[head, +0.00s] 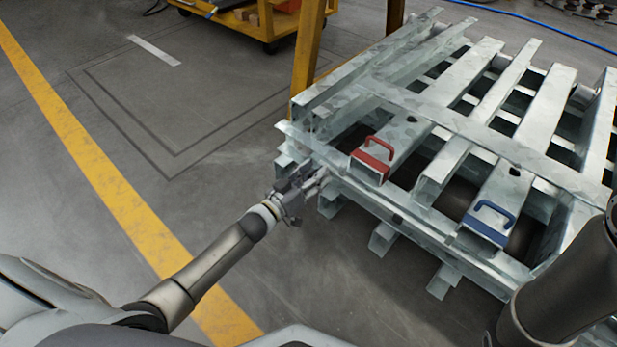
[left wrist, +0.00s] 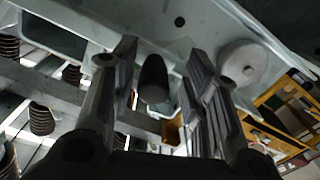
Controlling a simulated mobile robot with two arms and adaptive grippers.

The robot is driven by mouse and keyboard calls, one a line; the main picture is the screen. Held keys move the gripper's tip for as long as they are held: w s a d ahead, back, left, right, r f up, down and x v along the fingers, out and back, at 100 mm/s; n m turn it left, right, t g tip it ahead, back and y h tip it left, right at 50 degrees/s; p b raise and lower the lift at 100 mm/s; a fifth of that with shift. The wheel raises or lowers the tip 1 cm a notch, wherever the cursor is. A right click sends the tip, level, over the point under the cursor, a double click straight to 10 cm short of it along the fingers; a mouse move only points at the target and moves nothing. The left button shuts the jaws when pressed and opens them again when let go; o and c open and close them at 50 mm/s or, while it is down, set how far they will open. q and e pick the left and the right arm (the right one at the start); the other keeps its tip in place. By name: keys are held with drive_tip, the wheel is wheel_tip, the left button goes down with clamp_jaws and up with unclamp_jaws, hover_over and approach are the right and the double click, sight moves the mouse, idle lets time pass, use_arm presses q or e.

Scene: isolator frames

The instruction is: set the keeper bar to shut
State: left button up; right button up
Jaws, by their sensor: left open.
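A stack of galvanized steel frames (head: 460,125) stands on the floor at the right of the head view. My left gripper (head: 316,180) is at its near left corner, below and left of the red handle (head: 377,148). In the left wrist view my left gripper (left wrist: 158,85) is open, with a dark rounded knob (left wrist: 153,78) showing between its fingers. I cannot tell if the fingers touch it. I cannot tell for sure which part is the keeper bar or how it is set. My right gripper is out of view.
A blue handle (head: 490,213) sits on another beam end, right of the red one. A yellow post (head: 308,45) and a yellow cart (head: 248,22) stand behind. In the left wrist view, a pale round disc (left wrist: 243,62) and dark coil springs (left wrist: 41,118) show. The floor at left is clear.

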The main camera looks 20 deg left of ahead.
use_arm(q)
drive_tip(key=v, duration=1.2)
